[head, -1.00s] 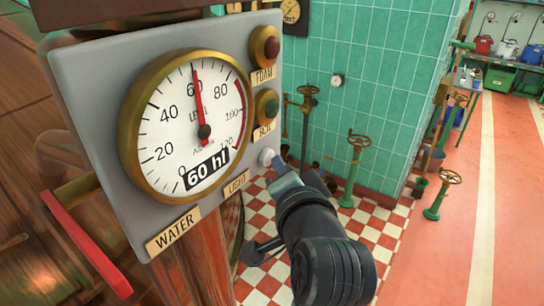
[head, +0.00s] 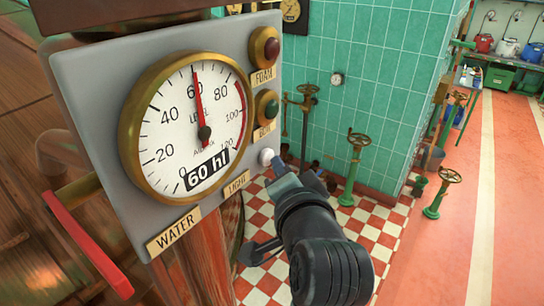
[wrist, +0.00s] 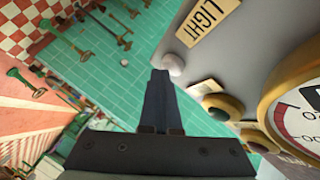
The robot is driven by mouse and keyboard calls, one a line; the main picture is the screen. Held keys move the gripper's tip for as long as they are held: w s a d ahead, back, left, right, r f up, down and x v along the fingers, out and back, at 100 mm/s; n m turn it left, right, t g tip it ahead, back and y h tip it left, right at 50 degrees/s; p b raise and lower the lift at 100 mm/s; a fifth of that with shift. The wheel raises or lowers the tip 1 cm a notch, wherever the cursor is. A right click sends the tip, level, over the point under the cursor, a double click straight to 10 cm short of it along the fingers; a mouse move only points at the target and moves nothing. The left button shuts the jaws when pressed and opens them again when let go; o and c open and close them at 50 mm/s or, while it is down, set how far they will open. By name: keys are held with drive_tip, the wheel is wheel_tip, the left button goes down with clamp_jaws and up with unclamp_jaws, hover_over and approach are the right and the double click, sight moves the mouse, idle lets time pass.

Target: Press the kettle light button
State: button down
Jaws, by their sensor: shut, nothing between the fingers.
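The light button is a small round white knob (head: 266,157) on the lower right edge of the grey gauge panel (head: 75,70). It sits above the "LIGHT" label (head: 236,185). In the wrist view, the knob (wrist: 174,64) is just beyond the fingertips, beside the same label (wrist: 208,27). My gripper (head: 279,168) is shut and empty, its tips pointing up at the button from the lower right. The tips (wrist: 160,75) appear very close to the knob; I cannot tell whether they touch it.
The round level gauge (head: 170,125) reads about 60. A red lamp (head: 264,46) and a green lamp (head: 266,104) sit above the button. A red-handled lever (head: 88,245) is at lower left.

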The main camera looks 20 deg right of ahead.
drive_tip(key=s+d, duration=0.3)
drive_tip(key=s, duration=0.1)
drive_tip(key=shift+s+d+p, duration=0.35)
drive_tip(key=shift+s+p, duration=0.05)
drive_tip(key=shift+p, duration=0.05)
